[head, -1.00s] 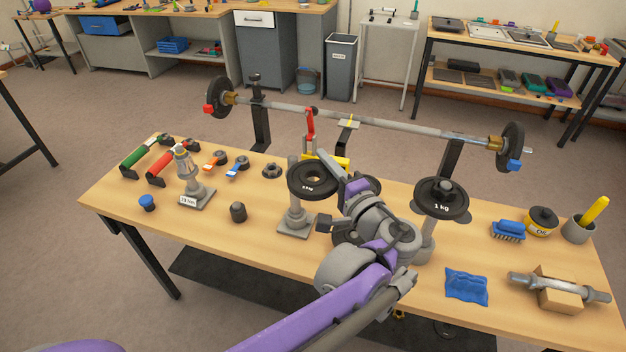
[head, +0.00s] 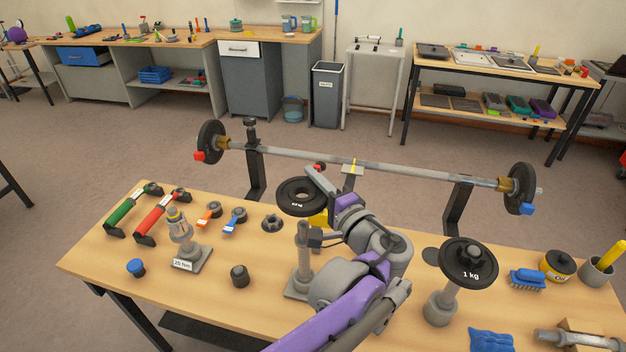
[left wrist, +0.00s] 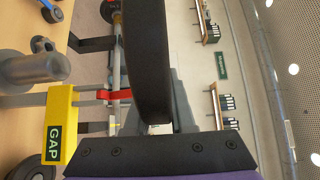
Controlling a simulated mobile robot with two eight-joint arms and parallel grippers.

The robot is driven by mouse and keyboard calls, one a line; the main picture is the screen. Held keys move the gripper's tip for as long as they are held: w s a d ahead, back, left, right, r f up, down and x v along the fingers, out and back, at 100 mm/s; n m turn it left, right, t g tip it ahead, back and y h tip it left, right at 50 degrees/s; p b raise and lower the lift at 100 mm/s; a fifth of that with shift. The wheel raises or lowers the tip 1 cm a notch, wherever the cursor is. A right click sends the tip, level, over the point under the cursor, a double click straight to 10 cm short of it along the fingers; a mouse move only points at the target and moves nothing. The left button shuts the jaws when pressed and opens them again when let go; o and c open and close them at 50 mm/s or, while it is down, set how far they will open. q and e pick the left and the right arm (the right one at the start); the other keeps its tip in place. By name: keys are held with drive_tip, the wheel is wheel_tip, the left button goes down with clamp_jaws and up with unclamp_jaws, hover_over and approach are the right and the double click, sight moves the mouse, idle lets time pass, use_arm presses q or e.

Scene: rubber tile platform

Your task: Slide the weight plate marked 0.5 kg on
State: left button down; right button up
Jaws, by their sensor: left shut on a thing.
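My left gripper (head: 318,182) is shut on a black weight plate (head: 288,206), seen from above with its hole; the mark on it is too small to read surely. The plate is in the air above the left grey post stand (head: 303,250), apart from it. In the left wrist view the plate (left wrist: 149,60) shows edge-on in front of the jaw. The barbell bar (head: 330,159) lies on two dark uprights behind the table, with a plate at its left end (head: 211,135) and one at its right end (head: 521,187). My right gripper is not in view.
A plate marked 1 kg (head: 468,264) sits on the right post stand. A yellow GAP block (left wrist: 60,122) stands near the bar, partly hidden in the head view by my arm. A torque tool stand (head: 186,245), brush (head: 527,279) and oil tin (head: 557,265) are on the table.

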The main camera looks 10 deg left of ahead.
use_arm(q)
wheel_tip(320, 180, down, 6)
drive_tip(key=b, duration=0.3)
drive_tip(key=shift+r, duration=0.1)
idle(0.5)
idle(1.1)
drive_tip(key=shift+f+b, duration=1.6)
drive_tip(key=shift+f, duration=1.25)
drive_tip(key=c, duration=0.7)
unclamp_jaws()
drive_tip(key=v, duration=1)
drive_tip(key=shift+s+d, duration=0.2)
drive_tip(key=shift+s, duration=0.15)
